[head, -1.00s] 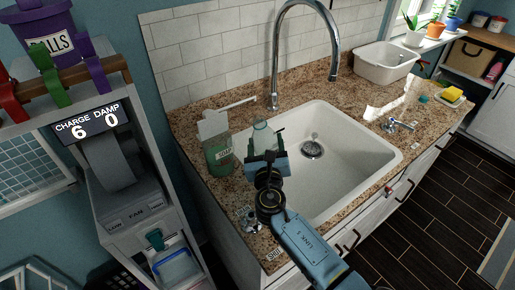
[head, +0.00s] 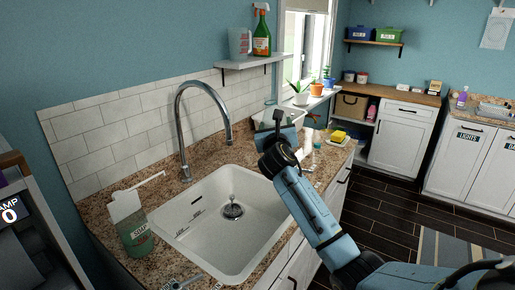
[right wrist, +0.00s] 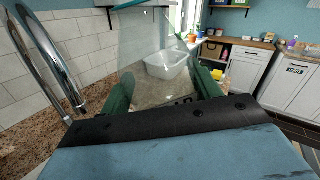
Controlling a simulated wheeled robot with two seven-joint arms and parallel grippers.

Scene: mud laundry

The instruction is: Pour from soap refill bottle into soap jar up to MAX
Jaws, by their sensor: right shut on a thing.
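A green translucent soap jar (head: 138,238) with a SOAP label stands on the counter left of the sink in the head view. A white piece (head: 125,206) with a long thin arm sits at its top. My right gripper (head: 281,122) is beyond the sink's right side, above the counter, well away from the jar. In the right wrist view its green fingers (right wrist: 164,92) are shut on a clear, see-through bottle (right wrist: 150,62). Its outline is faint, and its contents and any MAX mark cannot be made out. My left gripper is not in view.
A white sink (head: 215,262) with a tall chrome faucet (head: 181,140) lies between jar and gripper. A white basin (right wrist: 167,65) stands ahead of the gripper. A yellow sponge (head: 338,136) is on the right counter. A shelf (head: 250,64) holds a jug and spray bottle.

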